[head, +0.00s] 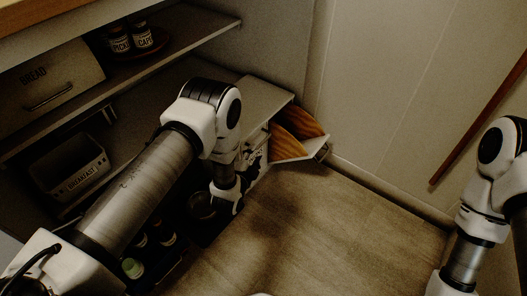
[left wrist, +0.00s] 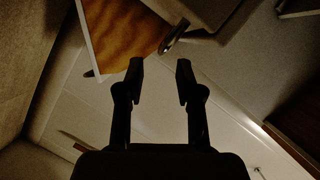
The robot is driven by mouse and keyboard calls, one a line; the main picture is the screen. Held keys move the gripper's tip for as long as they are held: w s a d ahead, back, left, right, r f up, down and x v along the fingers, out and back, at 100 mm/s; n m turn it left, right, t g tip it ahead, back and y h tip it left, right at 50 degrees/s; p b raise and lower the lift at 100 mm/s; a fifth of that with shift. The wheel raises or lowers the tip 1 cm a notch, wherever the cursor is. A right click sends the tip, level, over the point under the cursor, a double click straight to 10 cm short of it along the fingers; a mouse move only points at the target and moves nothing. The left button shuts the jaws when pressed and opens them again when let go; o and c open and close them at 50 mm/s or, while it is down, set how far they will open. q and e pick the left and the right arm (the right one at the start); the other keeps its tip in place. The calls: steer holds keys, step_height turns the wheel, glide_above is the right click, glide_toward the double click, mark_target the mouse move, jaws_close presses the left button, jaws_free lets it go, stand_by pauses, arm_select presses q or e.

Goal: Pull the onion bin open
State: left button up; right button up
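A bin (head: 317,151) with a pale edge stands out from the low cabinet, with orange-brown contents or interior showing in the head view. It also shows at the top of the left wrist view (left wrist: 88,42). I cannot read a label, so I cannot tell whether it is the onion bin. A dark bar with a shiny end, likely a handle (left wrist: 174,37), lies just beyond the fingertips. My left gripper (left wrist: 160,72) is open, its fingers apart with nothing between them. In the head view it is beside the bin's left side, largely hidden by my arm. My right gripper is out of view.
A bread box (head: 62,85) and jars (head: 142,36) are on the shelves at left, with a breakfast crate (head: 75,172) lower down. Dark bottles with a green cap (head: 132,267) stand under my left arm. The floor (head: 330,225) is clear up to the pale wall.

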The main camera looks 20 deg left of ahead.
mark_target(261, 144)
arm_select(q)
steer(key=b+x, duration=0.3)
steer(key=x, duration=0.3)
steer(key=shift+w+f, duration=0.1)
steer(key=shift+w, duration=0.45)
jaws_close()
